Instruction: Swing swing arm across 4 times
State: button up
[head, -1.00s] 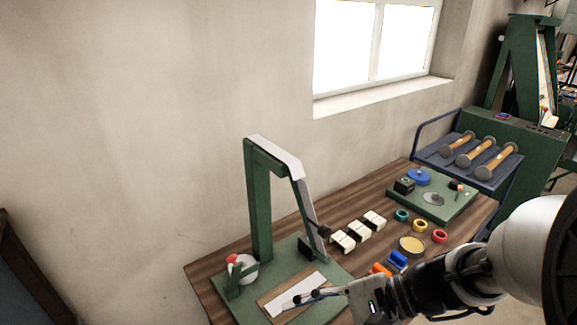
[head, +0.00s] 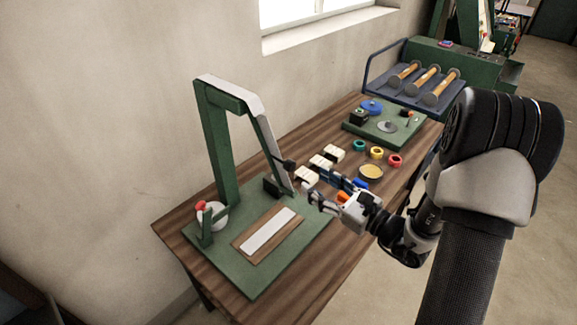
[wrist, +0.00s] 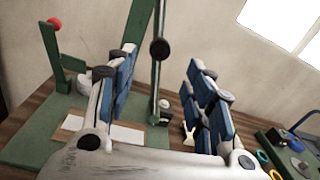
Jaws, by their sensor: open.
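The swing arm (head: 264,135), a long pale bar with a green edge, slants down to the right from the top of a green post (head: 216,145). A black knob (head: 289,165) sits low on it. My gripper (head: 318,186) is open and empty, just right of the bar's lower end in the head view. In the wrist view the bar (wrist: 158,85) and its round black knob (wrist: 160,48) show between the two spread blue-padded fingers (wrist: 163,85), nearer the left one. I cannot tell whether either finger touches the bar.
The green base (head: 245,282) carries a wooden plate with a white strip (head: 270,230), a black block (head: 271,187) and a red-topped white part (head: 212,214). White-and-black blocks (head: 321,162), coloured rings (head: 376,153) and a green board (head: 365,130) lie beyond on the table.

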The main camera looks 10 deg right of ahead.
aim_at(293, 167)
jog(key=b+x, duration=0.1)
jog(key=x, duration=1)
jog(key=shift+c, duration=0.5)
grip_shut()
